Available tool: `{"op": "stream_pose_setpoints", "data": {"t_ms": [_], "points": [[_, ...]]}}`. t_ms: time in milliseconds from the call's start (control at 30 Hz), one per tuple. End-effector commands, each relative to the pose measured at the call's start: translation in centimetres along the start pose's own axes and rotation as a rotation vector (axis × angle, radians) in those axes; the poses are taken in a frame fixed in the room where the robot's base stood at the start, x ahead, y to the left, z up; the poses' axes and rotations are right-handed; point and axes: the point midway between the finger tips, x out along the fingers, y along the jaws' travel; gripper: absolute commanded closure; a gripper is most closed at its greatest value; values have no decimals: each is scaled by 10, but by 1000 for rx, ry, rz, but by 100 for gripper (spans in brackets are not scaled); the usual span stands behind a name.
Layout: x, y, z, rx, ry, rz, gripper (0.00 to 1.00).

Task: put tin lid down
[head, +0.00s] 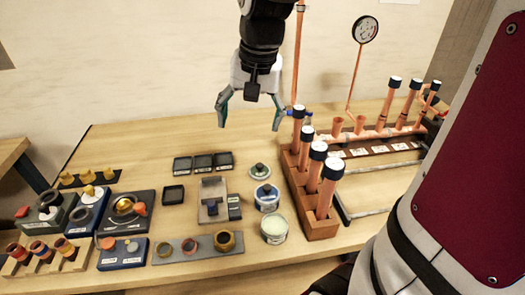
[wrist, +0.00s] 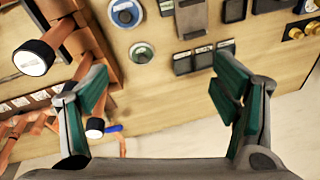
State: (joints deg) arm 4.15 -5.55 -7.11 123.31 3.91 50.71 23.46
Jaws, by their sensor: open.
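A small round grey-green lid with a dark knob in its middle, which looks like the tin lid (head: 259,171), lies flat on the table behind a blue-rimmed tin (head: 267,197). An open tin with pale contents (head: 273,229) stands in front of that tin. My gripper (head: 249,125) is open and empty, raised above the back of the table, pointing down. In the wrist view the lid (wrist: 141,53) shows beyond the fingertips, between the two open fingers and apart from both. The blue tin (wrist: 125,13) shows above it at the top edge.
A wooden rack (head: 318,229) of copper pipes with dark caps stands right of the tins. A copper manifold (head: 375,134) with a gauge (head: 365,29) is behind it. Dark trays (head: 203,162) and a scale (head: 212,202) lie to the left. Bare table shows behind the lid.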

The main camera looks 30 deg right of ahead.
Motion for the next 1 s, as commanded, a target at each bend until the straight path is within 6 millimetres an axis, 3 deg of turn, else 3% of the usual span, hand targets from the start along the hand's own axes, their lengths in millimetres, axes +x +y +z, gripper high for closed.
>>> {"op": "stream_pose_setpoints", "data": {"t_ms": [33,200,400,500,700,1000], "points": [[-15,1,16,-61,24,-17,19],[-45,8,68,-272,94,-49,19],[-63,24,120,-498,182,-59,19],[-65,32,137,-576,214,-55,19],[-66,39,152,-648,244,-50,19],[-66,39,152,-651,245,-49,19]]}}
